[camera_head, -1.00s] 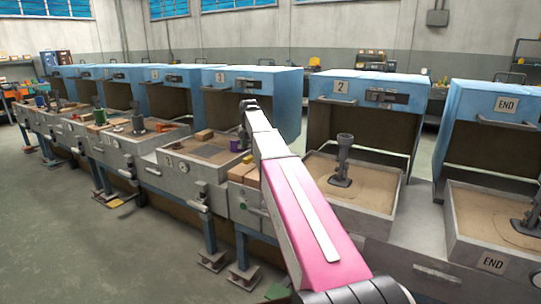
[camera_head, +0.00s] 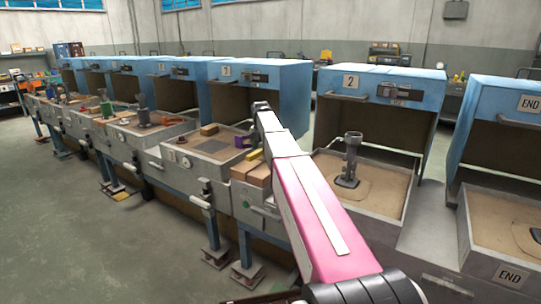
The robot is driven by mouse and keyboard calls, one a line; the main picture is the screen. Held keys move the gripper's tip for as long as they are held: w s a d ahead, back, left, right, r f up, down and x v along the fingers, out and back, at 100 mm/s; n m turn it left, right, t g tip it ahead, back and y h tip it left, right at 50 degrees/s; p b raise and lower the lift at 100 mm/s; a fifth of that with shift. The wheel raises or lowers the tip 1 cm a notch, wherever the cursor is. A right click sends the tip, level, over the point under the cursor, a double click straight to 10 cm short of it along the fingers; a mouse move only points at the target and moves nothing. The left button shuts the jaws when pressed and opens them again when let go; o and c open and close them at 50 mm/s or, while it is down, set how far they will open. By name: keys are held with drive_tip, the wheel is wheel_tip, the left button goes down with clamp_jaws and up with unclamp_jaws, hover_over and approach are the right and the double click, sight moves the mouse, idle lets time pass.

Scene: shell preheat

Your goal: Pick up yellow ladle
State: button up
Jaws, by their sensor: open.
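No ladle can be made out clearly. A small yellow piece (camera_head: 255,154) shows beside my arm, just right of a purple item (camera_head: 243,141), at the right edge of the tray of station 1. It is partly hidden by my arm, and I cannot tell whether it is the yellow ladle. My pink and white arm reaches from the bottom right up to a dark joint near the picture's middle. My gripper's fingers do not show; my own arm may hide them.
A row of blue-hooded stations runs across the view. Wooden blocks (camera_head: 251,172) lie left of my arm. A grey post-like tool (camera_head: 350,160) stands in the sand tray (camera_head: 386,205) of station 2. A wooden block (camera_head: 209,130) lies on the station 1 tray. The floor at left is open.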

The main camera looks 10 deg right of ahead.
sight(261, 155)
wheel_tip(261, 155, down, 5)
drive_tip(key=shift+w+r, duration=0.1)
drive_tip(key=shift+r, duration=0.05)
drive_tip(key=shift+c, duration=0.3)
drive_tip(key=c, duration=1)
drive_tip(key=shift+r, duration=0.1)
drive_tip(key=shift+c, duration=0.2)
